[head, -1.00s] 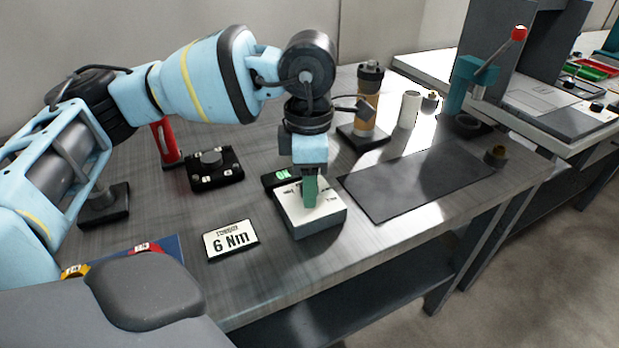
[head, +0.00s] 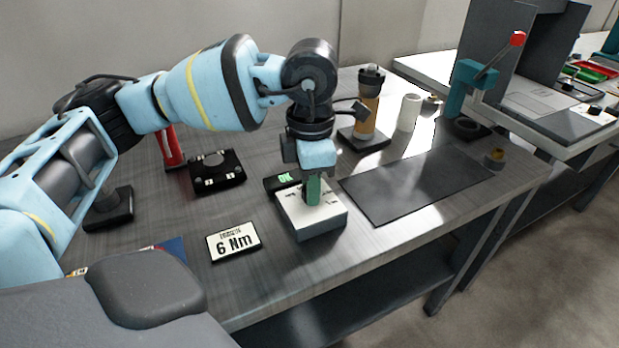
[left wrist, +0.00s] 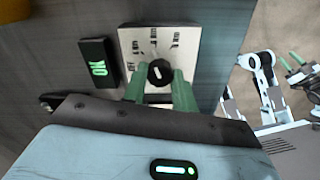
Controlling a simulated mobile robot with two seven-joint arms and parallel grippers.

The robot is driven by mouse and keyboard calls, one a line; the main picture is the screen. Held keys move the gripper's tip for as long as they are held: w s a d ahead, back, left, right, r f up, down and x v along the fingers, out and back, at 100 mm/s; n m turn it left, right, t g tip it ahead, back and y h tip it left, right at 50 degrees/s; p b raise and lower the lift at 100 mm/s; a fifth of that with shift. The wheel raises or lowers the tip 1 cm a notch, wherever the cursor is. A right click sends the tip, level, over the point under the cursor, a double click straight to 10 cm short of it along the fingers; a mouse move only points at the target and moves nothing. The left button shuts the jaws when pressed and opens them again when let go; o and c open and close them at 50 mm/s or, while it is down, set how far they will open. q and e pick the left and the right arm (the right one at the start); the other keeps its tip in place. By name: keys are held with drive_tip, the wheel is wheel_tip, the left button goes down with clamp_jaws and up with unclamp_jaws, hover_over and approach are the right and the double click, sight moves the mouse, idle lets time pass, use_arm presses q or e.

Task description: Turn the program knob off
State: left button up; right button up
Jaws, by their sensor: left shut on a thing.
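The program knob (left wrist: 159,72) is a black dial with a white pointer mark, on a pale box (head: 316,224) with several printed marks around it. In the left wrist view the pointer lies roughly toward the middle mark; an OFF-like mark sits to the knob's left. My left gripper (head: 313,198) is over the box, its green fingers on either side of the knob and shut on it; they hide the knob in the head view. My right gripper (left wrist: 291,61) shows small at the right of the left wrist view, its green fingers apart and empty, away from the box.
A small display (head: 283,180) with green OK stands behind the box. A sign (head: 233,242) reading 6 Nm lies to its left. A black button unit (head: 217,170) and an orange-brown cylinder on a stand (head: 367,112) stand farther back. A dark mat (head: 415,184) at right is clear.

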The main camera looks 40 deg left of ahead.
use_arm(q)
drive_tip(key=shift+r+n+p, duration=0.15)
drive_tip(key=shift+n+p, duration=0.4)
drive_tip(key=shift+n, duration=0.45)
drive_tip(key=n+p, duration=0.1)
drive_tip(key=n, duration=0.1)
drive_tip(key=shift+n+p, duration=0.3)
drive_tip(key=n+p, duration=0.2)
drive_tip(key=n, duration=0.1)
drive_tip(key=shift+r+n, duration=0.1)
drive_tip(key=shift+n, duration=0.3)
drive_tip(key=n+p, duration=0.3)
drive_tip(key=shift+n, duration=0.4)
drive_tip(key=shift+w+n+p, duration=0.1)
drive_tip(key=shift+n+p, duration=0.35)
drive_tip(key=shift+n, duration=0.35)
drive_tip(key=o, duration=1)
drive_tip(key=shift+c, duration=0.2)
drive_tip(key=shift+f, duration=0.2)
